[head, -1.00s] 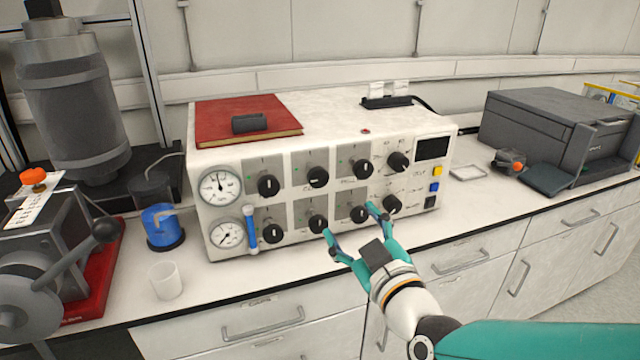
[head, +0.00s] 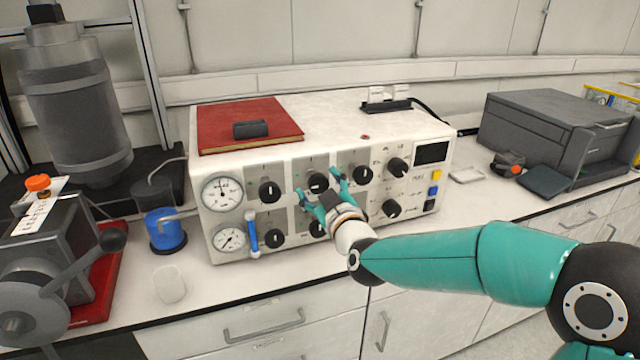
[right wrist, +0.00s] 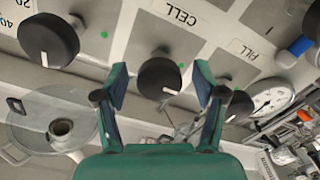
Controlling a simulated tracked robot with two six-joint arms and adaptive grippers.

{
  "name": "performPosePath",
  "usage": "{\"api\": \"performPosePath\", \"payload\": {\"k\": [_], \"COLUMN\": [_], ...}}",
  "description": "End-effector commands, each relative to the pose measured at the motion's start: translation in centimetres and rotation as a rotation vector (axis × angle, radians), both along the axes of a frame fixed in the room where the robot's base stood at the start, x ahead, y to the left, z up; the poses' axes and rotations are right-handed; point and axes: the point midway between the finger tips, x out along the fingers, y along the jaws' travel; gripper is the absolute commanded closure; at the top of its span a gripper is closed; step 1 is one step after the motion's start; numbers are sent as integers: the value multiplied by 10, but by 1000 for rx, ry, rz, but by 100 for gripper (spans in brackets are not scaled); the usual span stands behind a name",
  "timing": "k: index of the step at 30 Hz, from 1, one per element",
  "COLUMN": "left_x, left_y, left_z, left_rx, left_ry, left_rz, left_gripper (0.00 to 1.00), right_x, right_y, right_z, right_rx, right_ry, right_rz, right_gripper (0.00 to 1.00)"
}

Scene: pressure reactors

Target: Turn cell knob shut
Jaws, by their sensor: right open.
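The CELL knob (head: 317,182) is a round black knob in the top row of the white control box, second from the left. In the right wrist view the knob (right wrist: 158,77) sits by the printed CELL label (right wrist: 178,14), its white pointer mark showing. My right gripper (head: 318,188), teal with dark pads, is open in front of this knob. In the right wrist view the open fingers (right wrist: 160,80) lie to either side of the knob. I cannot tell whether they touch it. My left gripper is in neither view.
The FILL knob (right wrist: 238,105) is close beside one finger. Other knobs (head: 362,174) surround the hand. A red book (head: 225,125) lies on top. A printer (head: 545,125) stands right.

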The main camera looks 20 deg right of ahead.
Motion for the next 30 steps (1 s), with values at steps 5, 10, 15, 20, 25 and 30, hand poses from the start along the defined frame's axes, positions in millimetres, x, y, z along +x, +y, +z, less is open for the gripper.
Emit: {"api": "performPosePath", "payload": {"k": [5, 10, 15, 20, 25, 30], "left_x": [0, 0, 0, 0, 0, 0], "left_y": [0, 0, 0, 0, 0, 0], "left_z": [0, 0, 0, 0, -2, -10], "left_rx": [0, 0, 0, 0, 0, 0], "left_ry": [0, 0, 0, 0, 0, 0], "left_rz": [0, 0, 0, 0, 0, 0], "left_gripper": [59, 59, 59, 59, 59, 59], "right_x": [2, 1, 1, 1, 1, 1], "right_y": [0, 0, 0, 0, 0, 1], "right_z": [0, 0, 0, 0, -1, -2], "right_rx": [0, 0, 0, 0, 10, 54], "right_ry": [-1, 0, 0, 0, -1, 1], "right_rz": [0, -1, -1, 0, 0, 1], "right_gripper": [30, 41, 70, 90, 90, 90]}}
